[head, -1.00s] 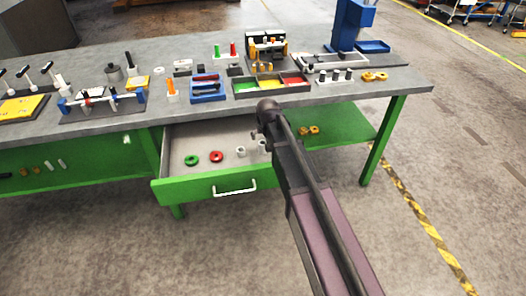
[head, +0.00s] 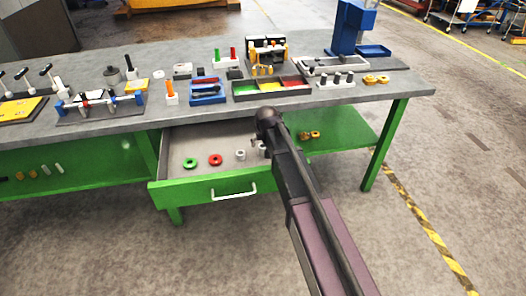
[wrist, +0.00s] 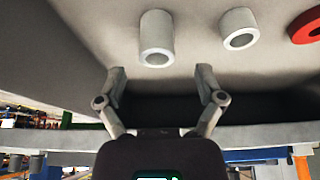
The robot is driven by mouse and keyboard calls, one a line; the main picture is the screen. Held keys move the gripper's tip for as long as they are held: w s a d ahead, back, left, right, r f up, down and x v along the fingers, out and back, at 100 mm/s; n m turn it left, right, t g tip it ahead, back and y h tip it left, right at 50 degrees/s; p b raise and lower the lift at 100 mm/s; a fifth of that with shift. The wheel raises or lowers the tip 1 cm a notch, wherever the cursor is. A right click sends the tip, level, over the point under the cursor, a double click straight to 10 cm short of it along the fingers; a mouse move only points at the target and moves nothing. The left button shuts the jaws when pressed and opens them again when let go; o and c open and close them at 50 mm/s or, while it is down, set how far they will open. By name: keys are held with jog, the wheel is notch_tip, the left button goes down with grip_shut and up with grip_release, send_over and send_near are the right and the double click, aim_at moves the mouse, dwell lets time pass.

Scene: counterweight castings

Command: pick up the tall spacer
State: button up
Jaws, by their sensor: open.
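The tall spacer (wrist: 154,40) is a pale grey hollow cylinder standing in the open drawer. In the head view the tall spacer (head: 262,151) is partly covered by my arm. A shorter grey spacer (wrist: 239,28) stands beside it, to its right in the wrist view and to its left in the head view (head: 240,154). My gripper (wrist: 161,74) is open and empty, its two fingers spread. The tall spacer appears between and beyond the fingertips, apart from them. In the head view my gripper is mostly hidden behind my arm.
The green drawer (head: 205,190) also holds a red ring (head: 215,160) and a green ring (head: 189,162). The grey bench top (head: 135,123) above carries a three-colour tray (head: 272,95), a blue rack (head: 208,99) and other fixtures. Two orange parts (head: 309,135) lie on the lower shelf.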

jog(key=shift+b+x, duration=2.3)
jog(key=shift+x, duration=0.3)
jog(key=shift+w+d, duration=0.1)
grip_shut()
